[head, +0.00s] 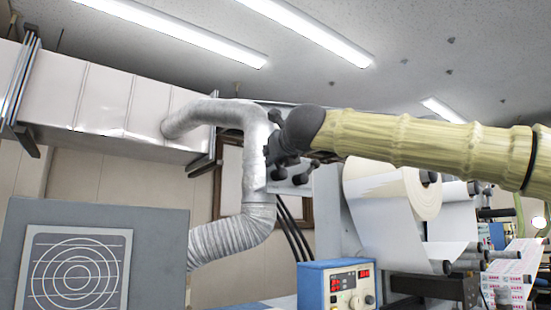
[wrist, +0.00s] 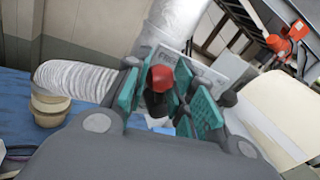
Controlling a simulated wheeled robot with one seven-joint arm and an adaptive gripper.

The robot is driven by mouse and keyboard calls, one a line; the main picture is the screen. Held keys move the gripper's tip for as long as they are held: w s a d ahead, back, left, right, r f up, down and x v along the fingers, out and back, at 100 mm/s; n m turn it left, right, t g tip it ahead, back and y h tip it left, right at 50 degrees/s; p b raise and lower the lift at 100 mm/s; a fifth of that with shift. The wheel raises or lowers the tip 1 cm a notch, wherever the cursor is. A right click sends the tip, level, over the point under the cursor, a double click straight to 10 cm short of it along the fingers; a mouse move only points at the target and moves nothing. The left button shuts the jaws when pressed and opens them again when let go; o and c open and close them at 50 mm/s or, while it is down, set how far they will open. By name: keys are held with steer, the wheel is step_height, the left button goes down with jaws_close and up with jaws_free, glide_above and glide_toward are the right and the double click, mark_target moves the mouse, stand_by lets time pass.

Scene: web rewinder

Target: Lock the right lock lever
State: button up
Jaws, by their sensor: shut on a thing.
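My gripper (head: 283,150) is at the upper centre of the head view, at the end of my arm reaching in from the right. In the wrist view its teal-padded fingers (wrist: 172,98) are closed around a lever with a red knob (wrist: 161,77) and a dark lower part. In the head view, dark ball-ended parts (head: 300,178) show just below my gripper, in front of a light grey panel. My gripper hides much of the levers, and I cannot tell their lock positions.
A silver duct (head: 257,165) rises close to the left of my gripper. A large paper roll (head: 402,192) stands to its right, above a blue control box (head: 338,288). A grey panel (head: 100,255) fills the lower left. A red device (wrist: 279,43) shows in the wrist view.

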steer(key=n+b, duration=0.1)
steer(key=f+n+b, duration=0.1)
steer(key=a+f+n+b, duration=0.1)
steer(key=shift+s+f+t+y, duration=0.2)
steer(key=shift+s+t+y, duration=0.1)
steer(key=shift+t+y, duration=0.1)
steer(key=f+n+y+b, duration=0.1)
steer(key=n+b, duration=0.1)
steer(key=n, duration=0.1)
steer(key=f+n+y+b, duration=0.1)
steer(key=n+b, duration=0.1)
steer(key=n, duration=0.1)
steer(key=a+f+n+t+y+b, duration=0.1)
steer(key=n+b, duration=0.1)
steer(key=shift+s+n+b, duration=0.25)
steer(key=shift+n+b, duration=0.05)
steer(key=shift+n, duration=0.1)
steer(key=shift+d+f+n+g+y+b, duration=0.1)
steer(key=shift+f+n+g+y+b, duration=0.1)
steer(key=shift+n+y+b, duration=0.55)
steer(key=shift+d+f+n+g+y+b, duration=0.15)
steer(key=shift+n+y+b, duration=0.15)
steer(key=shift+n, duration=0.75)
steer(key=shift+a, duration=0.1)
steer(key=o, duration=1.1)
steer(key=shift+w, duration=0.15)
steer(key=shift+c, duration=0.2)
steer(key=shift+r, duration=0.15)
